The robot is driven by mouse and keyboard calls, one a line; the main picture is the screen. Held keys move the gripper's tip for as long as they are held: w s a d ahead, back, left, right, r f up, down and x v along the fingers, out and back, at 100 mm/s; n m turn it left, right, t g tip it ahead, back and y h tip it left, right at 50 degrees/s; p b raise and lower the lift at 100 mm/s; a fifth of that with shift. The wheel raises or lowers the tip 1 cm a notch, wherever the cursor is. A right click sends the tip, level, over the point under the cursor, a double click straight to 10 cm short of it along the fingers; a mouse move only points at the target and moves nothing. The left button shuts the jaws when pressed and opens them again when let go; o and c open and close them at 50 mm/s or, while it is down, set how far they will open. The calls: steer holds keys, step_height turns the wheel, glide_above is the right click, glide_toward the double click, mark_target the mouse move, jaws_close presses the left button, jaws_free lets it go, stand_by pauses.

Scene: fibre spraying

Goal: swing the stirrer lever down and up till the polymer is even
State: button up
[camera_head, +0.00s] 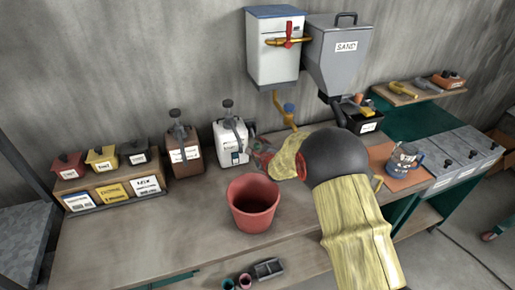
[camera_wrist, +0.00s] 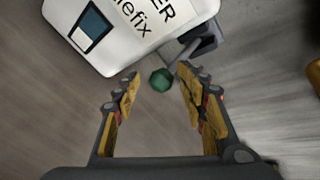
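The white polymer container (camera_head: 226,146) stands on the bench left of my gripper (camera_head: 262,152), with a dark fitting on its top. In the wrist view the container (camera_wrist: 128,52) fills the upper left, with part of its lettering and a dark teal and white window (camera_wrist: 93,27) on its face. The dark stirrer lever (camera_wrist: 199,42) sticks out at its side, and a green knob (camera_wrist: 162,80) shows near its end. My gripper (camera_wrist: 159,77) is open, its two yellow-padded fingers on either side of the knob. I cannot tell whether either pad touches it.
A red bucket (camera_head: 253,203) stands in front of the container on the bench. A brown dispenser (camera_head: 184,153) is to its left. A white wall unit (camera_head: 274,55) and a grey sand hopper (camera_head: 339,60) hang above. Bare bench (camera_head: 130,230) lies at the front left.

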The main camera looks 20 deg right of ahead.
step_height(320, 180, up, 10)
steer(key=shift+w+a+f, duration=0.1)
steer(key=shift+w+f, duration=0.05)
steer(key=shift+f, duration=0.1)
steer(key=shift+r, duration=0.4)
steer(key=shift+d, duration=0.2)
steer(key=shift+r, duration=0.1)
step_height(320, 180, up, 8)
steer(key=s+p, duration=0.1)
steer(key=p, duration=0.6)
steer(key=shift+a+r, duration=0.25)
steer(key=shift+a, duration=0.05)
steer(key=shift+p, duration=0.3)
